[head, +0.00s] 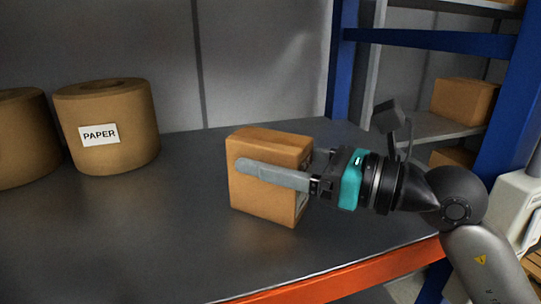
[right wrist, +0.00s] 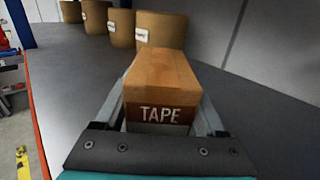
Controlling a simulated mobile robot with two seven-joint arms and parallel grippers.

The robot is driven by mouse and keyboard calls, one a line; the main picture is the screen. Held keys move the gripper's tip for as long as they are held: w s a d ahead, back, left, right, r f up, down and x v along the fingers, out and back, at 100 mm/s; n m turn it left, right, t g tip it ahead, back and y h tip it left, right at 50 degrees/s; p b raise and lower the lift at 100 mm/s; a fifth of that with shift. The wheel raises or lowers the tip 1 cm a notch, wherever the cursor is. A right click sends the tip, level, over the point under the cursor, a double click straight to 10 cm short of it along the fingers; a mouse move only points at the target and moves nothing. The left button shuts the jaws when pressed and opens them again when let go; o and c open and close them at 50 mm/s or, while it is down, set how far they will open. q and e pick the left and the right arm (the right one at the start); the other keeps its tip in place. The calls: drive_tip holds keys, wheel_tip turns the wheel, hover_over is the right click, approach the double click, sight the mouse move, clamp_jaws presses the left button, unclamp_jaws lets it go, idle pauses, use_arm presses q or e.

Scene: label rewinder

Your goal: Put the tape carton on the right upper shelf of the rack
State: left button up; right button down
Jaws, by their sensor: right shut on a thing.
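The tape carton (head: 262,204) is a brown box, upright on or just above the dark grey shelf surface (head: 130,235); I cannot tell if there is a gap. In the right wrist view its end face reads TAPE, and the carton (right wrist: 163,80) fills the space between the fingers. My right gripper (head: 258,162) reaches in from the right and is shut on the carton, one finger along its near side. The other finger is hidden behind it in the head view. My left gripper is not in view.
A large paper roll (head: 108,148) labelled PAPER and another roll (head: 25,140) stand at the left. A blue upright (head: 343,75) is behind the carton. At the right, a grey rack shelf (head: 432,126) holds another box (head: 464,100). An orange beam (head: 345,279) edges the front.

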unclamp_jaws()
drive_tip(key=shift+d+r, duration=0.1)
drive_tip(key=b+v, duration=0.3)
drive_tip(key=v, duration=0.7)
drive_tip(key=shift+s+d+b, duration=0.1)
drive_tip(key=shift+d+b, duration=0.05)
drive_tip(key=shift+b, duration=0.15)
drive_tip(key=shift+s+d, duration=0.35)
drive_tip(key=shift+d, duration=0.3)
